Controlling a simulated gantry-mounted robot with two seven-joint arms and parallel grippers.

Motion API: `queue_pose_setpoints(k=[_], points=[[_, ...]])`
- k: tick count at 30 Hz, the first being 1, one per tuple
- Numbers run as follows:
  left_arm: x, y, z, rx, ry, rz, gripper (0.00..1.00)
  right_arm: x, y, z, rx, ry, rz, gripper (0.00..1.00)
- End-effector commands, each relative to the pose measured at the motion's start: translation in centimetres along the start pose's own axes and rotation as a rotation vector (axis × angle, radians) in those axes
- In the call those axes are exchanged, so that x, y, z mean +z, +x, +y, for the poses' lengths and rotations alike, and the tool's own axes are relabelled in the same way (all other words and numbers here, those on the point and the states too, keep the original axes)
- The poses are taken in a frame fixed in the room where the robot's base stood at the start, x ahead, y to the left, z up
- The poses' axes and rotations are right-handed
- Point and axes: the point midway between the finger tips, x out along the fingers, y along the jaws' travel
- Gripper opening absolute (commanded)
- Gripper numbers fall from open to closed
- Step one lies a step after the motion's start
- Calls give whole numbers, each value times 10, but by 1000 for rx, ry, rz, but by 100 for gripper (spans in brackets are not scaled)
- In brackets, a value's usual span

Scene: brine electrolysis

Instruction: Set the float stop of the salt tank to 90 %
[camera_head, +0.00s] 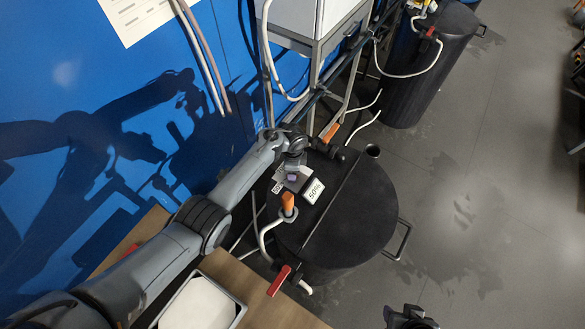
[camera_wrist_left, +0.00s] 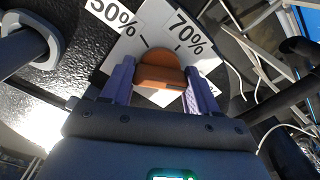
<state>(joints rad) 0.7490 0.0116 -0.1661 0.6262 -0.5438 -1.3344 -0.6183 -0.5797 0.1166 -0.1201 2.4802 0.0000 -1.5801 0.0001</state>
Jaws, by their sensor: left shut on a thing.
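The salt tank (camera_head: 350,215) is a black drum with a dark lid in the middle of the head view. A white scale plate on its lid shows a 50% label (camera_head: 314,191). In the left wrist view, the plate shows 50% (camera_wrist_left: 112,14) and 70% (camera_wrist_left: 188,32) labels with dark marks. My left gripper (camera_wrist_left: 158,88) is shut on an orange knob (camera_wrist_left: 158,70), the float stop, in front of the plate between these labels. Its exact setting is hard to tell. My right gripper (camera_head: 408,318) shows only partly at the bottom edge.
A second black drum (camera_head: 428,70) stands at the back right. A wooden bench with a white tray (camera_head: 200,305) is at the lower left.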

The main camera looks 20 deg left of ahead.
Motion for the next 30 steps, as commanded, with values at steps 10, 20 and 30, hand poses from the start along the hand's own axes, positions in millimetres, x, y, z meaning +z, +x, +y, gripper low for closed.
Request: queue_pose_setpoints(k=[10,20,30], points=[[0,1,0,0,161,0,29,0,0,0,1,-1,-1,43],[0,1,0,1,196,-1,29,1,1,1,5,-6,-2,43],[0,1,0,1,196,0,72,1,1,1,4,-6,-2,43]])
